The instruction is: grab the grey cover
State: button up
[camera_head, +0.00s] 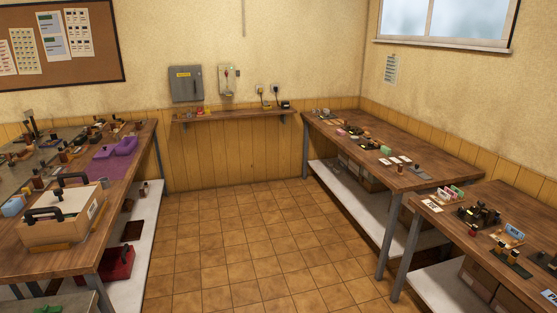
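No piece in the head view can be told for sure as the grey cover. A small flat grey piece (420,174) lies near the front end of the far right table (440,172), but what it is cannot be made out. A grey box with a yellow label (185,88) hangs on the back wall. A small black press-like device (478,215) stands on the near right table (455,232) among small parts. My gripper is not in view.
The left bench (70,262) holds a beige box with black handles (65,220), purple pieces (115,150) and many small parts. A red box (117,263) sits on its lower shelf. A narrow shelf (235,118) runs along the back wall. The tiled floor (245,240) between the benches is clear.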

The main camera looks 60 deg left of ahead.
aim_at(73, 201)
jog(key=u, duration=2.6)
jog(key=i, duration=2)
jog(key=z, duration=0.05)
